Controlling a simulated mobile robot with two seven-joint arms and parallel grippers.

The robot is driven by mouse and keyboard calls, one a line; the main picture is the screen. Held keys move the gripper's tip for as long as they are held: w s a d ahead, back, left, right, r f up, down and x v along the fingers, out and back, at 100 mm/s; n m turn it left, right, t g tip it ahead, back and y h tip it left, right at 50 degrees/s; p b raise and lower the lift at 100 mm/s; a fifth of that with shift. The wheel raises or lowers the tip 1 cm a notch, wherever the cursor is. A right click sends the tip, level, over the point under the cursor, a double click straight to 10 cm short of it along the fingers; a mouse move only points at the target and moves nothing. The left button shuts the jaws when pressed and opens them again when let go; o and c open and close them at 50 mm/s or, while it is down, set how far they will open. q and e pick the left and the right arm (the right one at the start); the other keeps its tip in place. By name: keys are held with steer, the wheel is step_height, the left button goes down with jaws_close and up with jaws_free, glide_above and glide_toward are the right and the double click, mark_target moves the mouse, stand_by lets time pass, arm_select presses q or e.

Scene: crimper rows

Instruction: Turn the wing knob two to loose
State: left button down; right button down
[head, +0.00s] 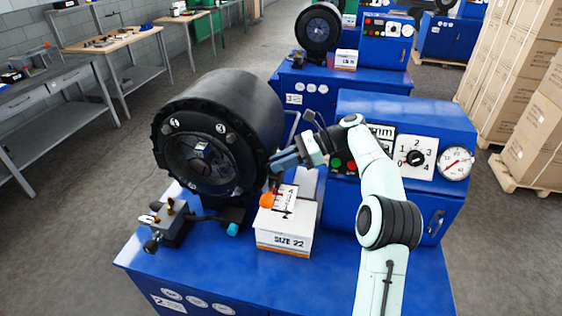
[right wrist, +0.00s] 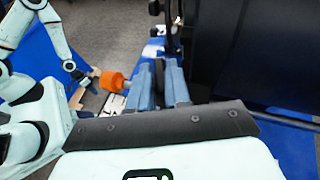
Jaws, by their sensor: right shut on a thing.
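My right gripper (head: 275,165) reaches in from the right, low beside the front of the big black round crimper head (head: 215,130). In the right wrist view its two blue-grey fingers (right wrist: 161,88) are closed on a thin dark upright part (right wrist: 160,72), which looks like a wing of the wing knob. The fingers hide most of the knob, and its number cannot be read. An orange round piece (head: 267,200) shows just below the gripper in the head view; it is left of the fingers in the right wrist view (right wrist: 111,81).
A white box marked SIZE 22 (head: 285,241) stands on the blue bench (head: 215,275) under the gripper. A small dark fixture with brass pins (head: 167,220) sits at left. A blue control cabinet with a dial and gauge (head: 432,115) stands behind my right arm.

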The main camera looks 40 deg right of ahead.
steer(key=c, duration=1.2)
jaws_free()
steer(key=shift+o, duration=0.2)
steer(key=shift+r, duration=0.1)
